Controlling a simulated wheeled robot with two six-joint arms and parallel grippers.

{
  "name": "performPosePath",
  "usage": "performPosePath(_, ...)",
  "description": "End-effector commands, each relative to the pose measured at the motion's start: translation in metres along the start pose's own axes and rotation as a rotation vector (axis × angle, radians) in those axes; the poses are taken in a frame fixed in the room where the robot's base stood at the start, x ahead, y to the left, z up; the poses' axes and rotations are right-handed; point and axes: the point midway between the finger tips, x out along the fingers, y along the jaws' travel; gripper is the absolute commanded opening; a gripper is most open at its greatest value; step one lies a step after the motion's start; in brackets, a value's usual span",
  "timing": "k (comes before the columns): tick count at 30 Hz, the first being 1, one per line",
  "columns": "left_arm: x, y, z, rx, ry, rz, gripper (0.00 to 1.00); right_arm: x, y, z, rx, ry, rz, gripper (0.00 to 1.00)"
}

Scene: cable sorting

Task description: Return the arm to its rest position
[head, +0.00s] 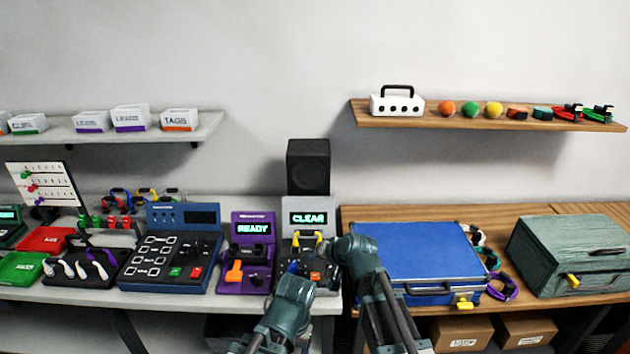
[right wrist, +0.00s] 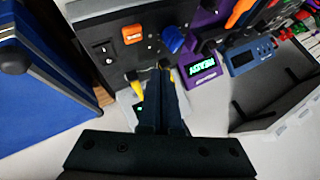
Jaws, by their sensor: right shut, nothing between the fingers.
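My right gripper (head: 316,251) is over the grey tester (head: 292,203), whose screen reads CLEAR. In the right wrist view, its two dark fingers (right wrist: 163,76) lie together with nothing between them. A yellow part (right wrist: 135,88) on the tester is close beside the fingertips; I cannot tell whether they touch. The tester's orange switch (right wrist: 132,34) and blue part (right wrist: 173,39) are beyond the tips. My right arm (head: 370,285) covers part of the tester's right side. My left gripper is not in view.
The purple device (head: 254,217) reading READY and a blue console (head: 180,215) stand left of the tester. A blue case (head: 420,250) and green case (head: 570,255) are on the right. A black speaker (head: 308,165) stands behind. Wall shelves are above; the space between them is clear.

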Motion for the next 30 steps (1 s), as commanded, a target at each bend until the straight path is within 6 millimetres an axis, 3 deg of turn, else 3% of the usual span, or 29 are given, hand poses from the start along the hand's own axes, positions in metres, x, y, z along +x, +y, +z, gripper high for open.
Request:
performPosePath(2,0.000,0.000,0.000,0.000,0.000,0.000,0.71,-0.004,0.001,0.020,-0.036,-0.047,0.024,0.00)
performPosePath(5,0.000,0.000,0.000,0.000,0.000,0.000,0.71,-0.017,0.008,0.069,-0.136,-0.173,0.097,0.00)
performPosePath(9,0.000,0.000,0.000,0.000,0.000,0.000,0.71,-0.049,0.031,0.144,-0.295,-0.396,0.246,0.00)
performPosePath(12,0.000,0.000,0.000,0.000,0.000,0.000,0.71,-0.077,0.049,0.183,-0.383,-0.531,0.351,0.00)
performPosePath(15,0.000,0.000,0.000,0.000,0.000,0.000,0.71,-0.102,0.064,0.208,-0.441,-0.634,0.435,0.00)
performPosePath(21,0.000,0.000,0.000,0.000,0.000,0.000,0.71,-0.125,0.076,0.225,-0.484,-0.720,0.514,0.00)
performPosePath(30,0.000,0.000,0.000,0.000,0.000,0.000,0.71,-0.125,0.077,0.225,-0.484,-0.723,0.515,0.00)
